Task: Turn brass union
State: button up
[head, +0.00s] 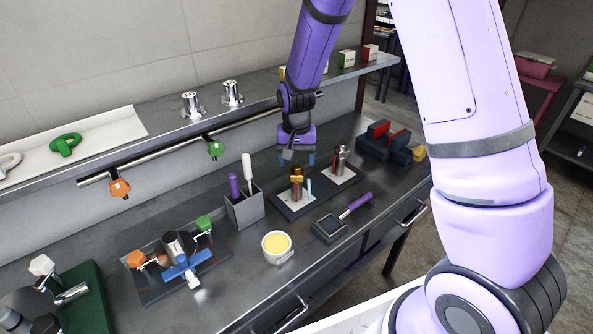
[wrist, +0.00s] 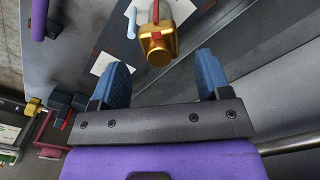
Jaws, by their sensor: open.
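The brass union (head: 296,172) stands on a small base plate with a white card on the bench, right of the middle in the head view. In the wrist view the brass union (wrist: 158,44) shows as a gold block with a round end, just beyond the gap between the fingers. A red strip runs up from it. My gripper (head: 297,160) is above and close to the union. In the wrist view my gripper (wrist: 160,80) is open, with one blue finger on each side and nothing between them. The union appears apart from both fingers.
A silver fitting (head: 341,158) stands on a neighbouring plate just right. A grey holder (head: 244,206) with purple and white handles stands left. A cup (head: 276,246) and a purple-handled tool (head: 345,215) lie in front. A shelf with a pipe rail (head: 155,169) runs behind.

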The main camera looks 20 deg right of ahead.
aim_at(296, 166)
jog(key=shift+f, duration=2.25)
jog(key=c, duration=0.9)
